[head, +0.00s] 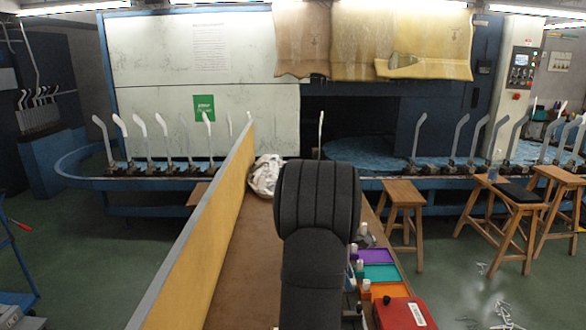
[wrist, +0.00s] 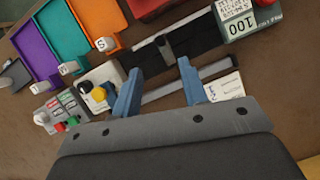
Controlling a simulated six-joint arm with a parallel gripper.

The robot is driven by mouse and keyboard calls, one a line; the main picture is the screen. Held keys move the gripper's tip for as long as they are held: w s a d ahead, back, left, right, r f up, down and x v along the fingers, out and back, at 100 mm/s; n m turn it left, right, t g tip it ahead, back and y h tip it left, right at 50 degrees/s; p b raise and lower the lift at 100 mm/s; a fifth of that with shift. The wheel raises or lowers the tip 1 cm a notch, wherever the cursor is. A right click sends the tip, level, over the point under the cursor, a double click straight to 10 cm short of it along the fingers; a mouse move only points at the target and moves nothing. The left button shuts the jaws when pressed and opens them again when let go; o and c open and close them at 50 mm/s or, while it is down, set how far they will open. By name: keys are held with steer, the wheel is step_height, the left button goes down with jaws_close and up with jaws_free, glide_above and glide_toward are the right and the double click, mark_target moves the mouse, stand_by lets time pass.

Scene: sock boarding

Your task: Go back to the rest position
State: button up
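My gripper (wrist: 159,68) shows in the wrist view with its two blue fingers spread apart. Nothing is between the fingertips, and it hangs above the brown table (wrist: 195,125). A grey bar (wrist: 188,79) and a white label card (wrist: 222,88) lie below it. In the head view my dark arm stands over the table (head: 235,240) and hides its middle; the gripper cannot be made out clearly there.
A purple tray (head: 373,256), teal tray (head: 381,272), orange tray (head: 392,290) and red box (head: 405,315) line the table's right side. A yellow partition (head: 205,235) runs along its left. White cloth (head: 265,175) lies at the far end. Leg forms (head: 140,127) stand beyond.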

mark_target(360, 306)
steer(key=x, duration=0.9)
steer(key=shift+d+f, duration=0.15)
steer(key=shift+f, duration=0.15)
steer(key=shift+c, duration=0.3)
stand_by(2.4)
